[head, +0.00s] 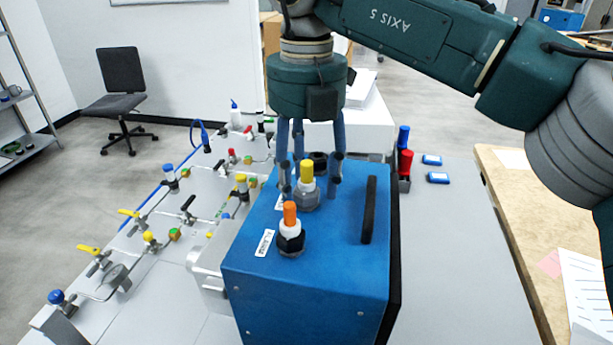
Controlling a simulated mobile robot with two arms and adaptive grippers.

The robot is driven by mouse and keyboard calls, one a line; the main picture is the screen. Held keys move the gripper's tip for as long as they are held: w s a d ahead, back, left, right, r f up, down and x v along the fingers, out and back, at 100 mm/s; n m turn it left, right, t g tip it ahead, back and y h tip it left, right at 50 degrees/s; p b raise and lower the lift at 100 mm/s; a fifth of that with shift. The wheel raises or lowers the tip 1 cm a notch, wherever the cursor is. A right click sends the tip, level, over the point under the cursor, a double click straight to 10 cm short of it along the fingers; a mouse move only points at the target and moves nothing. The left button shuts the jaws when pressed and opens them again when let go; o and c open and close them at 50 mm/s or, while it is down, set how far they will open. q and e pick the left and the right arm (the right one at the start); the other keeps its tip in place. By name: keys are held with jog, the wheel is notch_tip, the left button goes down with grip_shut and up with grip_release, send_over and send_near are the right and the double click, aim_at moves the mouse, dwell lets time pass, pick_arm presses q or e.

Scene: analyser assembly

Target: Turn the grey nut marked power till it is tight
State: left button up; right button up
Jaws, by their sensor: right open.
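A blue analyser box (300,285) stands on the grey table. On its top is a grey nut (307,201) with a yellow-capped stem (307,172) rising from it. A small white label beside this nut is mostly hidden by a finger, so I cannot read it. My right gripper (312,182) points down over the box, open, with one finger on each side of the yellow stem, just above or behind the grey nut. I cannot tell whether the fingers touch it. My left gripper is out of view.
Nearer on the box is a black nut (291,243) with an orange-capped stem and a white label (265,243). A black fitting (319,162) sits behind, and a black handle (369,210) rises at right. Valves and pipes fill the left; red and blue connectors (404,160) stand behind right.

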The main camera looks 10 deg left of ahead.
jog(key=shift+r, duration=0.1)
notch_tip(320, 180, up, 7)
jog(key=shift+r, duration=0.2)
jog(key=shift+f, duration=0.1)
dwell(0.4)
